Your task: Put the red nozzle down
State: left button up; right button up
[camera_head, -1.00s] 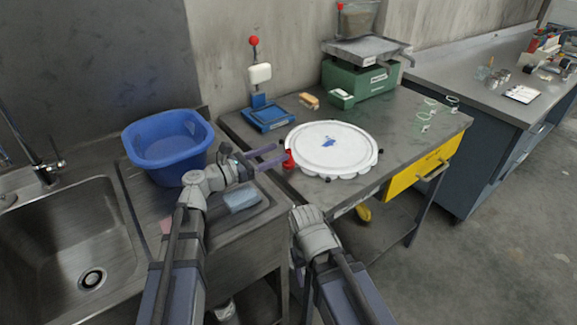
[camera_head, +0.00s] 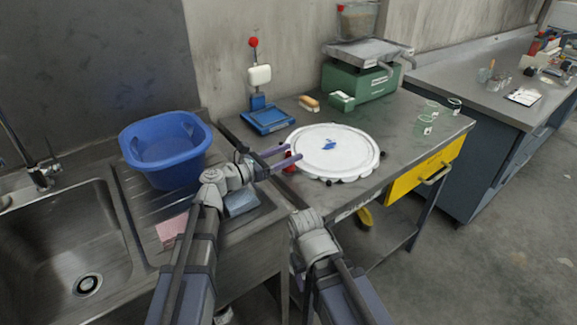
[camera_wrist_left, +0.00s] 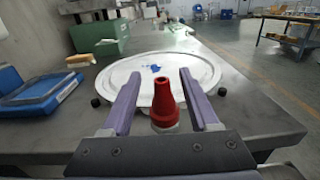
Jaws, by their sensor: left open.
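The red nozzle (camera_head: 289,162) stands upright near the table's front left edge, beside the white round lid. In the left wrist view the nozzle (camera_wrist_left: 164,103) tapers upward between the two purple fingers, with a gap on each side. My left gripper (camera_head: 294,153) is open around it; its fingers (camera_wrist_left: 160,78) also show in the left wrist view.
The white round lid (camera_head: 335,163) lies on the table just beyond the nozzle. A blue tray (camera_head: 267,119) and a green scale (camera_head: 358,80) stand behind. A blue tub (camera_head: 165,157) and the sink (camera_head: 60,245) are at left.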

pick_arm(q)
jog(key=x, duration=0.3)
jog(key=shift+d, duration=0.25)
grip_shut()
dwell(0.4)
